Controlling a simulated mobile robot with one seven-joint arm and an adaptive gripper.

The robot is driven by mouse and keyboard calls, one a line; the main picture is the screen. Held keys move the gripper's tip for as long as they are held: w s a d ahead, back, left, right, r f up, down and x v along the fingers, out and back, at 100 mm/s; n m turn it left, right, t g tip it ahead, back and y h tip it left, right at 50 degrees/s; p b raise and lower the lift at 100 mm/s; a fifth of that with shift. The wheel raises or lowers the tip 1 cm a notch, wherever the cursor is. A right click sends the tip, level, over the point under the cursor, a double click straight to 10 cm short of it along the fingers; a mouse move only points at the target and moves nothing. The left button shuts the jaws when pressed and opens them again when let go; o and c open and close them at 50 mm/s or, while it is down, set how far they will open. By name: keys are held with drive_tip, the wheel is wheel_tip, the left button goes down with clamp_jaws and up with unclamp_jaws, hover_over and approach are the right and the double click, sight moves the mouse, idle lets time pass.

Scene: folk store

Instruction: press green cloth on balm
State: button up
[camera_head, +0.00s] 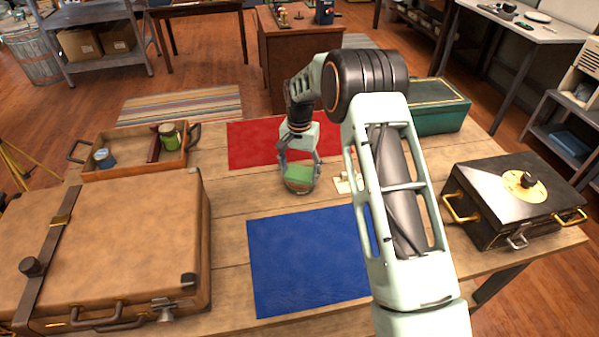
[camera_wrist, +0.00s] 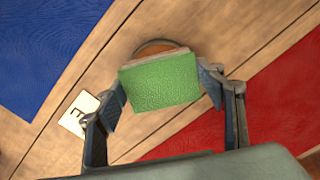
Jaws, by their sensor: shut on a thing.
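The green cloth (camera_wrist: 160,82), a folded square pad, sits between the two fingers of my gripper (camera_wrist: 162,98) in the wrist view. It also shows in the head view (camera_head: 299,171). My gripper (camera_head: 299,173) points down over the wooden table between the red and blue mats, shut on the cloth. A round brown thing with a dark rim, likely the balm (camera_wrist: 158,46), shows from under the cloth's far edge. The cloth hides most of it, and I cannot tell whether the two touch.
A blue mat (camera_head: 308,262) and a red mat (camera_head: 258,142) lie on the table. A lettered card (camera_wrist: 78,114) lies beside my gripper. A brown suitcase (camera_head: 130,240), a wooden tray (camera_head: 120,170), a black case (camera_head: 490,195) and a green box (camera_head: 440,112) stand around.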

sight(300, 174)
drive_tip(key=shift+s, duration=0.1)
drive_tip(key=shift+r+p, duration=1.75)
drive_tip(key=shift+r, duration=1.75)
drive_tip(key=shift+d, duration=0.1)
drive_tip(key=s+d+r+n+p, duration=0.1)
drive_tip(key=s+d+r+n, duration=0.1)
drive_tip(key=s+d, duration=0.4)
drive_tip(key=s+d+r+n+p, duration=0.1)
drive_tip(key=s+d+r, duration=0.3)
drive_tip(key=s+d, duration=0.3)
drive_tip(key=s, duration=0.5)
drive_tip(key=shift+r+n, duration=0.3)
drive_tip(key=shift+n, duration=0.1)
